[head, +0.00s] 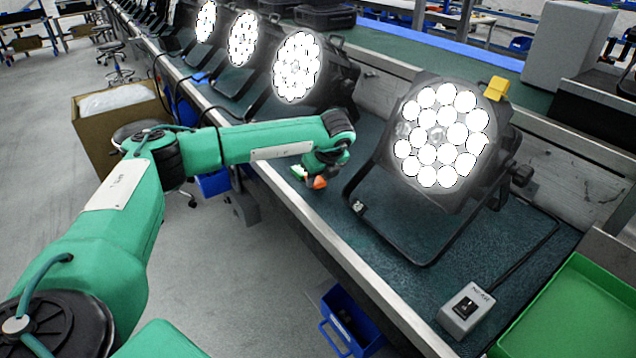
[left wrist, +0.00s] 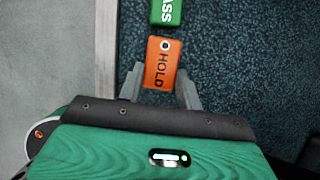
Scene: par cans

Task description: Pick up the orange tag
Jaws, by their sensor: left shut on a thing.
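The orange tag (left wrist: 158,72) has a hole and the word HOLD on it. In the left wrist view it lies between the two grey fingers of my left gripper (left wrist: 160,84), which is shut on it. In the head view the orange tag (head: 319,182) shows just below my left gripper (head: 312,176), at the near edge of the teal bench top. The gripper's fingers are mostly hidden there. Whether the tag touches the bench is hard to tell. My right gripper is not in view.
A green tag (left wrist: 166,11) lies just beyond the orange one. A lit par can (head: 440,135) stands to the right on its yoke, with a yellow piece (head: 496,88) on top. A switch box (head: 466,310) and green tray (head: 575,310) are at the lower right.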

